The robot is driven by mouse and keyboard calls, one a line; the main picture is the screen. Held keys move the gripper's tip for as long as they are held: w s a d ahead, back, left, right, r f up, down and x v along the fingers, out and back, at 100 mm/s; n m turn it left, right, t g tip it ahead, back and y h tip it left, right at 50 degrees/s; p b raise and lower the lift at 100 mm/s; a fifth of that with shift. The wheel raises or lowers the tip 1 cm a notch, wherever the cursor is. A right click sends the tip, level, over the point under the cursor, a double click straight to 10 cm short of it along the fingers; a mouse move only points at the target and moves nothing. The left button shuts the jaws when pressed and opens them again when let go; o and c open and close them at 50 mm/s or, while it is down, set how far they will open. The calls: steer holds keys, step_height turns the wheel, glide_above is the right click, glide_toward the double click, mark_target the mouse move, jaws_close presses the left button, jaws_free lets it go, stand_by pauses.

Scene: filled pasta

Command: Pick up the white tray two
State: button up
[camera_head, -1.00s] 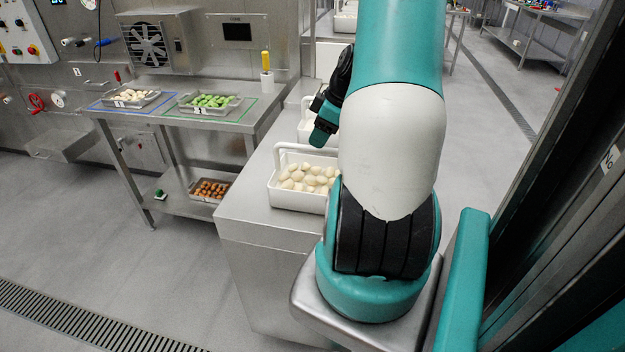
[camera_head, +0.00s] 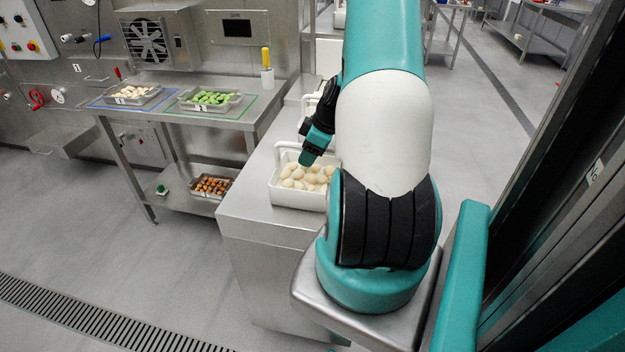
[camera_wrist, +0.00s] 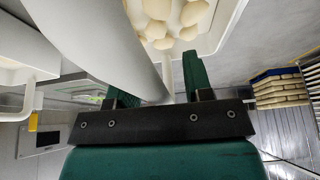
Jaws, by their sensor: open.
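A white tray (camera_head: 297,200) filled with pale round pasta stands on the steel counter. It has a raised handle at its back left. My gripper (camera_head: 307,158) is low over the tray's back edge, close to that handle. In the wrist view, my gripper (camera_wrist: 158,85) is open, and a pale smooth bar (camera_wrist: 100,35), apparently the tray's handle, runs down between its fingers. Whether the fingers touch it I cannot tell. The pasta (camera_wrist: 175,18) shows beyond. A second white tray (camera_head: 307,104) stands farther back, partly hidden by my arm. No number shows on either white tray.
The steel counter (camera_head: 265,245) is bare in front of the near tray. A side table (camera_head: 190,113) holds metal trays of pale and green pasta. A tray of brown pieces (camera_head: 212,186) lies on its lower shelf.

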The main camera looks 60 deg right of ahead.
steer(key=shift+f, duration=0.1)
jaws_close()
stand_by(0.4)
